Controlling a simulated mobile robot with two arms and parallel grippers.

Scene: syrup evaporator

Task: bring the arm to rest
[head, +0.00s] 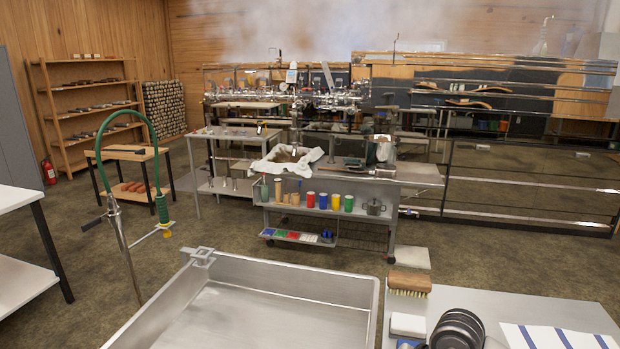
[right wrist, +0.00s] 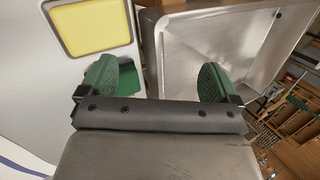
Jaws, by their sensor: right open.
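My right gripper (right wrist: 157,82) shows in the right wrist view with its two green-padded fingers spread wide apart. Nothing is held between them. Beyond the fingers are a pale surface and the wall of a metal sink basin (right wrist: 225,40). A green piece (right wrist: 128,80) shows just beside the left finger; I cannot tell what it is. My left gripper is in neither view.
In the head view the empty sink basin (head: 270,312) fills the front. To its right, a counter (head: 530,305) holds a wooden brush (head: 409,283), a white block (head: 408,325) and a striped cloth (head: 550,338). A steel cart (head: 340,188) stands beyond. Open floor lies between.

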